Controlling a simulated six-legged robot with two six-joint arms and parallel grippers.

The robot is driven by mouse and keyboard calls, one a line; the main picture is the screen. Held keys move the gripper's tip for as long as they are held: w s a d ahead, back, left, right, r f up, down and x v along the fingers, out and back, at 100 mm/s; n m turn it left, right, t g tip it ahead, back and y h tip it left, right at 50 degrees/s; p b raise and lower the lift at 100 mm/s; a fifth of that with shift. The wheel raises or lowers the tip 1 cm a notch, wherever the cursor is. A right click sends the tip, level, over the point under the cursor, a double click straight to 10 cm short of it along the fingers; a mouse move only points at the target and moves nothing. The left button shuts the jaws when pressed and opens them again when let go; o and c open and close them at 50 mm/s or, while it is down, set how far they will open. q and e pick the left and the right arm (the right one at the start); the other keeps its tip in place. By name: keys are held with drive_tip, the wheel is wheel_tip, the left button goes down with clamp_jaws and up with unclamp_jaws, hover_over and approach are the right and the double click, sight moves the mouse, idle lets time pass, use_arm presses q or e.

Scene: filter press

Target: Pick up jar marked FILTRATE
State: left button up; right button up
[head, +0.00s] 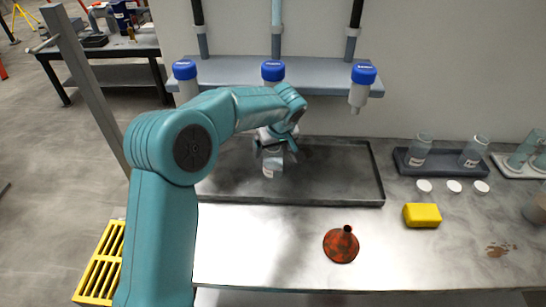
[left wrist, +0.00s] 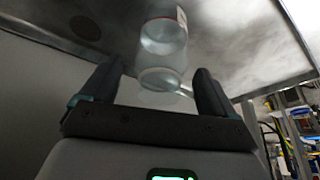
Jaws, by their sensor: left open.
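A clear jar (head: 270,166) with a small pale label stands in the shallow grey tray (head: 232,192), under the middle blue-capped filter housing. The label's word is too small to read. My left gripper (head: 274,148) is open at the jar's upper part, and partly hides it. In the left wrist view, the jar (left wrist: 164,42) shows beyond and between the two spread dark fingers of the left gripper (left wrist: 160,84), its round rim nearest to me. I cannot tell whether the fingers touch the glass. My right gripper is not in view.
Blue-capped housings (head: 273,71) hang from a wall shelf (head: 320,76) above the tray. At right are a dark rack (head: 440,163) with two jars, white caps (head: 454,187), a yellow sponge (head: 422,215) and another rack (head: 506,166). A rusty-orange funnel (head: 341,246) stands in front.

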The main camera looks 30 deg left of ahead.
use_arm(q)
drive_tip(key=shift+x, duration=0.75)
drive_tip(key=shift+s+d+f, duration=0.15)
drive_tip(key=shift+f, duration=0.1)
drive_tip(key=shift+c, duration=1)
drive_tip(key=c, duration=1.1)
drive_tip(key=shift+o, duration=0.2)
